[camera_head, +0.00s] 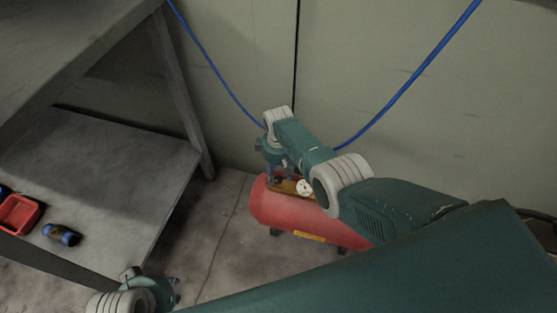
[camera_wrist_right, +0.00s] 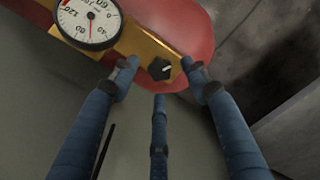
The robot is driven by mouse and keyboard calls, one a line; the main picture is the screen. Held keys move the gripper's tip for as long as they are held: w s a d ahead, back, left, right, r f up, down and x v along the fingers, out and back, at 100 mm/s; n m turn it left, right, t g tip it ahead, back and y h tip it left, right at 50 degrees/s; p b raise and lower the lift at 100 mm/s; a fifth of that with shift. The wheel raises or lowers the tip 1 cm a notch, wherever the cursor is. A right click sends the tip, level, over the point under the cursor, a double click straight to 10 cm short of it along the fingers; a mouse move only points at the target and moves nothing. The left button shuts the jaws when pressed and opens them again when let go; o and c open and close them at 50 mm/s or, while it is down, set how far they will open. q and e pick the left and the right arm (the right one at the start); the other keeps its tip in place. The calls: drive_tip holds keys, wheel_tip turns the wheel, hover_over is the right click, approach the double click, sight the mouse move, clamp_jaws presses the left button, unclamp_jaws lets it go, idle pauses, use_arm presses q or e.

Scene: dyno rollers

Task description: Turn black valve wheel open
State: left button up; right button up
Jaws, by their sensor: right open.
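The black valve wheel (camera_wrist_right: 160,69) is a small dark knob with a pale mark, on a brass-coloured block (camera_wrist_right: 142,45) of a red tank (camera_wrist_right: 185,20). My right gripper (camera_wrist_right: 160,78) is open, with two blue fingertips on either side of the knob and a third finger below it. I cannot tell whether any finger touches it. In the head view my right gripper (camera_head: 275,160) is above the left end of the red tank (camera_head: 285,212) and partly covers the fittings. My left gripper (camera_head: 170,290) is at the bottom left, away from the tank; its finger opening is unclear.
A white round gauge (camera_wrist_right: 90,20) sits beside the knob on the block. Blue hoses (camera_head: 215,70) hang by the wall behind. A grey shelf unit (camera_head: 120,185) stands at left with a red bin (camera_head: 18,214) and a blue-ended object (camera_head: 62,235). The floor between shelf and tank is clear.

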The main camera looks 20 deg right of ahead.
sight(279, 179)
wheel_tip(279, 179, up, 11)
drive_tip(key=shift+f, duration=0.15)
drive_tip(key=shift+s, duration=0.1)
idle(0.5)
